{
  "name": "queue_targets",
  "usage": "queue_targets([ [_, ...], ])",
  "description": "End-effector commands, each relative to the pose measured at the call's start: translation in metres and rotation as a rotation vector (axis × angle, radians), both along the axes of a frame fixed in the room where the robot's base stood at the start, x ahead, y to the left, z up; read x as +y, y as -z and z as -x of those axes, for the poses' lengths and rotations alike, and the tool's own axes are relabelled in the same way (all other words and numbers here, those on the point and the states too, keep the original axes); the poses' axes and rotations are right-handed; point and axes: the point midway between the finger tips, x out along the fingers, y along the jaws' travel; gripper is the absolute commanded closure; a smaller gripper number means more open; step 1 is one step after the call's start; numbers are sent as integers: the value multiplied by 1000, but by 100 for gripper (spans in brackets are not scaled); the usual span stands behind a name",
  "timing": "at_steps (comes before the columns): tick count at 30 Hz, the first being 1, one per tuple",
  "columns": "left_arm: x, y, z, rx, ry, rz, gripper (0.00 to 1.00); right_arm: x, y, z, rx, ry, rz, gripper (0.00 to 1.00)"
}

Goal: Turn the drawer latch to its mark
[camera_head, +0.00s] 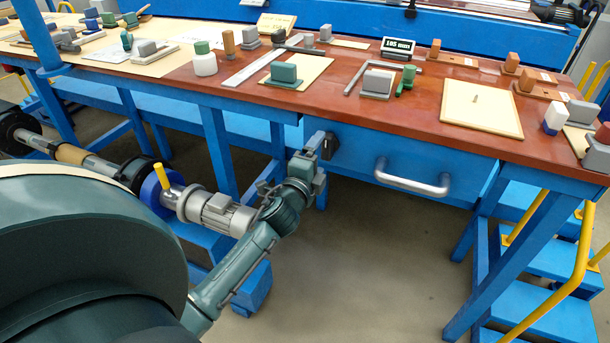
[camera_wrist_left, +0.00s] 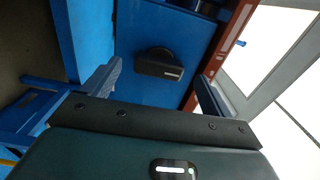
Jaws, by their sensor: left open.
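The drawer latch (camera_head: 331,147) is a small dark knob on the blue front at the left end of the drawer (camera_head: 400,155). In the left wrist view the latch (camera_wrist_left: 160,66) is a black bar on a round base, with a small light mark near one end. My left gripper (camera_head: 314,150) is just in front of the latch and partly overlaps it in the head view. In the left wrist view its two fingers (camera_wrist_left: 157,86) are wide apart, with the latch between and beyond them. No contact shows. My right gripper is not in view.
A grey bar handle (camera_head: 412,181) sticks out of the drawer front. The red-brown worktop (camera_head: 345,115) above holds blocks, bottles, boards and a small display (camera_head: 397,47). A grey motor (camera_head: 222,213) lies below left of my left gripper. The floor under the drawer is clear.

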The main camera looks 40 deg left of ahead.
Motion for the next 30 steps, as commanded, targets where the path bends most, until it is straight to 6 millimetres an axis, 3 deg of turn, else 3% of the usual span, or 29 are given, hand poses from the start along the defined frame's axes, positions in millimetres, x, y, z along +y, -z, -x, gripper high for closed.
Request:
queue_targets([
  [6,-12,2,51,4,0,2,15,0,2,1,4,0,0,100],
  [12,-20,1,82,2,-1,1,15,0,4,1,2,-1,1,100],
  [18,-23,0,94,0,-1,2,15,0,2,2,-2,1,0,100],
  [30,-23,0,95,0,-1,1,15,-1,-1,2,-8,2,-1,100],
])
